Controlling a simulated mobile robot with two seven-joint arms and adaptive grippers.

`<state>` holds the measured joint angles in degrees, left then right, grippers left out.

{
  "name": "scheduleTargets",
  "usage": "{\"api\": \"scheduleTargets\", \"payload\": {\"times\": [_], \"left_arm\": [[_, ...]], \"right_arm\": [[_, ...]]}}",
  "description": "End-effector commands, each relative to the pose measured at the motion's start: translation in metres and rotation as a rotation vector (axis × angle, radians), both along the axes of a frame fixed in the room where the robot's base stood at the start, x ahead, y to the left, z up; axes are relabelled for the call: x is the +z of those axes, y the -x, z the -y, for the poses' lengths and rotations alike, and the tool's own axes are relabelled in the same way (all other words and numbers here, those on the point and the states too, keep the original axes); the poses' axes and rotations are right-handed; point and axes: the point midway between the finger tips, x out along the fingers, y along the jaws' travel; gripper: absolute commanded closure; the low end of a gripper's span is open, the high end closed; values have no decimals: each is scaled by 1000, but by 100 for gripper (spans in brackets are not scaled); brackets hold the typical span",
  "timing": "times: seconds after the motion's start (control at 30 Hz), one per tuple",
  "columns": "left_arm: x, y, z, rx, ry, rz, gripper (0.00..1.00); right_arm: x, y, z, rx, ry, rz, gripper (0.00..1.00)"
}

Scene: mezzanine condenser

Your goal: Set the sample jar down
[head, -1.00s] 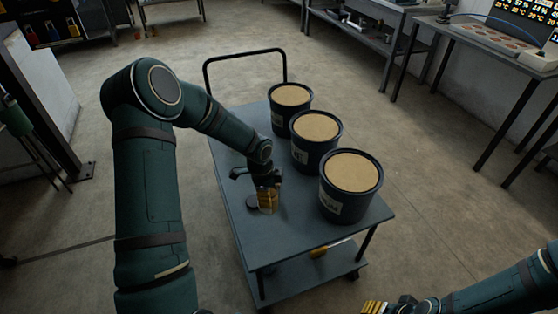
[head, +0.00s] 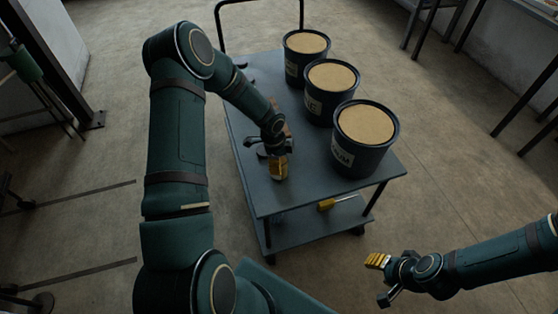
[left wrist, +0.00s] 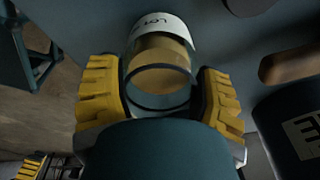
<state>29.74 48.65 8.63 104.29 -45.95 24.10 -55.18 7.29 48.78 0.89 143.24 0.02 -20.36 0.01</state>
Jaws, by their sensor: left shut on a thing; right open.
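The sample jar (left wrist: 160,60) is clear, with a tan filling and a white label with dark letters. In the left wrist view it sits between the yellow fingers of my left gripper (left wrist: 160,95), which is shut on it. In the head view my left gripper (head: 279,168) is over the front left part of the cart top (head: 320,190); the jar is mostly hidden there. I cannot tell whether the jar's base touches the cart top. My right gripper (head: 380,279) is open and empty, right of the cart's front.
Three dark buckets with tan tops stand along the cart's right side: far (head: 306,45), middle (head: 331,82) and near (head: 365,130). A brown piece (left wrist: 290,64) lies near a bucket in the wrist view. A yellow thing (head: 328,204) is on the lower shelf. The left front top is clear.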

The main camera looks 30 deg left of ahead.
Motion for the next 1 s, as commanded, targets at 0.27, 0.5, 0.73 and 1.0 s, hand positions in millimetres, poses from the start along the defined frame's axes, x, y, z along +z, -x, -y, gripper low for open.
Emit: {"api": "scheduleTargets", "payload": {"times": [0.27, 0.5, 0.73, 1.0], "left_arm": [[-1, 0, 0, 0, 0, 0, 1], [-1, 0, 0, 0, 0, 0, 1], [14, 0, -2, 0, -1, 3, 1], [69, 5, -8, 2, -2, 3, 1]], "right_arm": [[-1, 0, 0, 0, 0, 1, 53], [-1, 0, 0, 0, 0, 1, 53], [4, 1, 0, 0, 0, -1, 53], [19, 3, 0, 2, -2, -8, 53]]}}
